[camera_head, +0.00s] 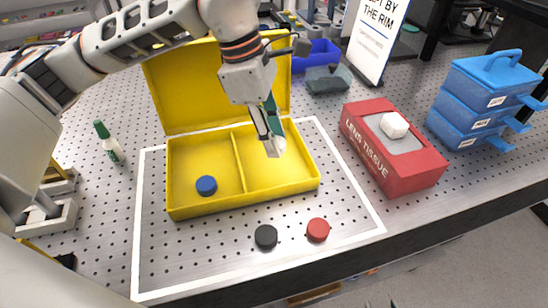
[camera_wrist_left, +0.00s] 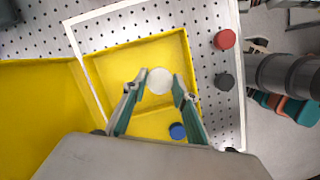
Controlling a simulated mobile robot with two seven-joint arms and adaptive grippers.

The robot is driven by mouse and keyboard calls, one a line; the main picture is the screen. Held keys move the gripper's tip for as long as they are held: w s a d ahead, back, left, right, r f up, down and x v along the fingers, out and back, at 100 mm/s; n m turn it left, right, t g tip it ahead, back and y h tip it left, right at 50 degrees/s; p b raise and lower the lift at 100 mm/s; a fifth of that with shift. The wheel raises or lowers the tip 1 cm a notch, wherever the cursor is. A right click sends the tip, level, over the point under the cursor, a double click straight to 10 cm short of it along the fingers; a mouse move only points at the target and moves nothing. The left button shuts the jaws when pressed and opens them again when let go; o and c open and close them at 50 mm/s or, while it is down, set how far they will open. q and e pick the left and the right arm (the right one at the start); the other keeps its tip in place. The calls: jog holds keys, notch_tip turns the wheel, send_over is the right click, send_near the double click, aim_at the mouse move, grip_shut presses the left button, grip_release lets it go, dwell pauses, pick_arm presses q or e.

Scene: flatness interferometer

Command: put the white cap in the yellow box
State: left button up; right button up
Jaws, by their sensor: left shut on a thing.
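The white cap (camera_head: 276,147) is held between the fingertips of my left gripper (camera_head: 269,140), over the right compartment of the open yellow box (camera_head: 243,206). The left wrist view also shows the white cap (camera_wrist_left: 159,81) between the two fingers, with the yellow compartment floor around it. Whether the cap touches the floor cannot be told. A blue cap (camera_head: 206,185) lies in the left compartment. The box's lid (camera_head: 180,90) stands open at the back. My right gripper is not in view.
A black cap (camera_head: 266,236) and a red cap (camera_head: 318,229) lie in front of the box. A red lens tissue box (camera_head: 393,150) stands to the right, with blue stacked drawers (camera_head: 485,100) beyond. A green-white bottle (camera_head: 109,143) stands at left.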

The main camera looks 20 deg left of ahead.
aim_at(274, 170)
pick_arm(q)
jog(key=shift+f, duration=3.2)
jog(key=shift+f, duration=0.1)
jog(key=o, duration=0.7)
jog(key=v, duration=1.2)
jog(key=shift+d, duration=0.1)
